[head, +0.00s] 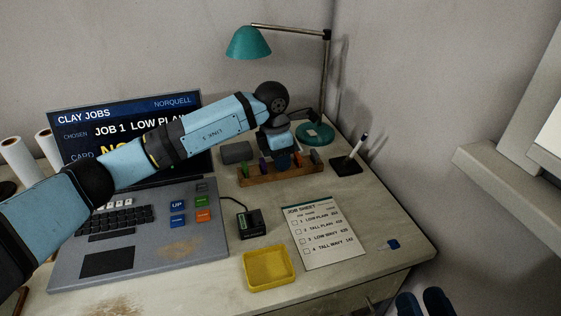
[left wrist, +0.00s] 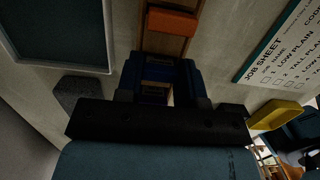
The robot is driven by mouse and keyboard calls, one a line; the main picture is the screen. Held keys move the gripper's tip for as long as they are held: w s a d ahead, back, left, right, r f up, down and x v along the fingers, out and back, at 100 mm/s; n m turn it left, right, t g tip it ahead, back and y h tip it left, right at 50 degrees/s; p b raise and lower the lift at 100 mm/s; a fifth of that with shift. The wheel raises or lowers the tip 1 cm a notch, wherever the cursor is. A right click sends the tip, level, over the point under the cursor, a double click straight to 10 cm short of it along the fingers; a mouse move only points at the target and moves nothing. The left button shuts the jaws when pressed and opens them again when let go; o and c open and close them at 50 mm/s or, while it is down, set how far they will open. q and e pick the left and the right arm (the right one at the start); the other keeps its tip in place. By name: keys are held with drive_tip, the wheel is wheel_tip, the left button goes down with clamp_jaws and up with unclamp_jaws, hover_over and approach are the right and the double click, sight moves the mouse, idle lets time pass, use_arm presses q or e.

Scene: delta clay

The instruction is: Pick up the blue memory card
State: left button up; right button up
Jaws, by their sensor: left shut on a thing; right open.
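The blue memory card (head: 283,161) stands in the wooden rack (head: 262,178) on the desk, between a purple card (head: 264,166) and an orange card (head: 298,159). My left gripper (head: 281,151) reaches down over the rack and is shut on the blue card. In the left wrist view a dark blue body (left wrist: 157,72) lies between the fingers, mostly in shadow, and the orange card (left wrist: 172,20) is just beyond it. How deep the card sits in its slot is hidden. My right gripper (head: 422,299) is open and empty beyond the desk's front right edge.
A green card (head: 242,171) stands at the rack's left end. A laptop (head: 130,235), black card reader (head: 247,220), yellow tray (head: 268,270), job sheet (head: 325,240) and small blue object (head: 388,244) lie on the desk. A teal lamp (head: 248,43) and pen holder (head: 346,165) stand behind.

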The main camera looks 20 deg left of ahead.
use_arm(q)
drive_tip(key=shift+r, duration=0.1)
wheel_tip(320, 180, up, 4)
drive_tip(key=shift+r+p, duration=0.1)
drive_tip(key=shift+p, duration=0.55)
wheel_tip(320, 180, up, 15)
drive_tip(key=p, duration=0.3)
drive_tip(key=shift+s+a+f+b, duration=0.1)
drive_tip(key=shift+s+f+b, duration=0.85)
drive_tip(key=shift+s+f, duration=1.95)
drive_tip(key=shift+s+a+f+b, duration=0.1)
drive_tip(key=shift+s+f+b, duration=0.85)
drive_tip(key=shift+s+f, duration=1.95)
drive_tip(key=shift+s+f+b, duration=0.95)
drive_tip(key=shift+s+f, duration=1.05)
drive_tip(key=shift+s, duration=1.7)
drive_tip(key=shift+f+b, duration=0.5)
use_arm(e)
drive_tip(key=shift+w+a+f+g, duration=0.15)
drive_tip(key=shift+f+g, duration=0.45)
drive_tip(key=shift+f, duration=1.2)
use_arm(q)
drive_tip(key=shift+b, duration=0.45)
use_arm(e)
drive_tip(key=shift+f, duration=0.5)
use_arm(q)
drive_tip(key=shift+f, duration=0.2)
use_arm(e)
drive_tip(key=shift+f, duration=0.15)
